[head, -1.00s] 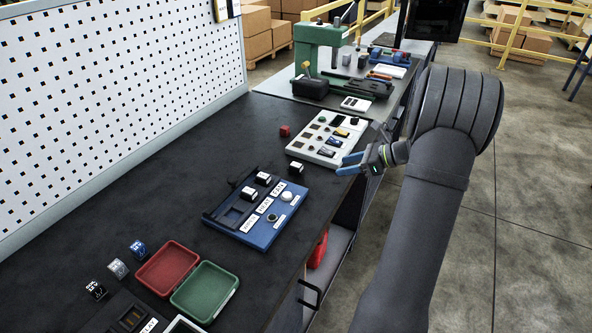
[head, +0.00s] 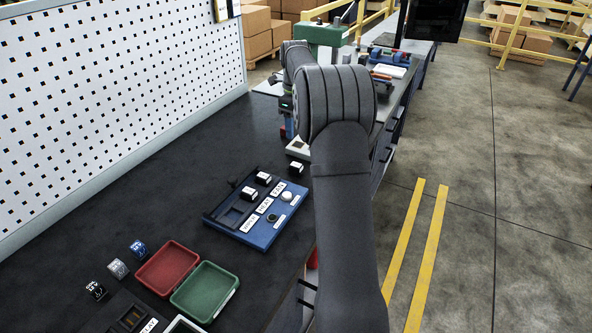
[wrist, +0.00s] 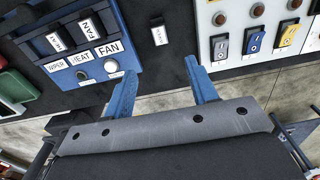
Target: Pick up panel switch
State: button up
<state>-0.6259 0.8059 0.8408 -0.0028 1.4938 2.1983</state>
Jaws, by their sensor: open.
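A loose black switch with a white face (head: 296,168) sits on the dark bench beside the blue panel (head: 257,238). The wrist view shows this switch (wrist: 158,33) just ahead of my fingers, between the blue panel (wrist: 135,50) and a pale tray. The panel carries labels WIPER, HEAT and FAN, and two similar black-and-white switches (head: 263,178) are on it. My gripper (wrist: 160,67) is open and empty, its blue fingers apart, short of the loose switch in the picture. In the head view my arm hides most of the gripper.
The pale tray (wrist: 238,75) holds several rocker switches (wrist: 254,41). Red (head: 168,268) and green (head: 204,291) trays and several small blocks (head: 117,268) lie at the front left. A green machine (head: 322,34) stands at the back. Bare bench lies left of the panel.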

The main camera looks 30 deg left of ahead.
aim_at(296, 165)
notch_tip(296, 165, down, 15)
jog(key=shift+d+r, duration=0.1)
jog(key=shift+r, duration=0.1)
dwell(0.3)
jog(key=shift+c, duration=0.4)
jog(key=c, duration=1)
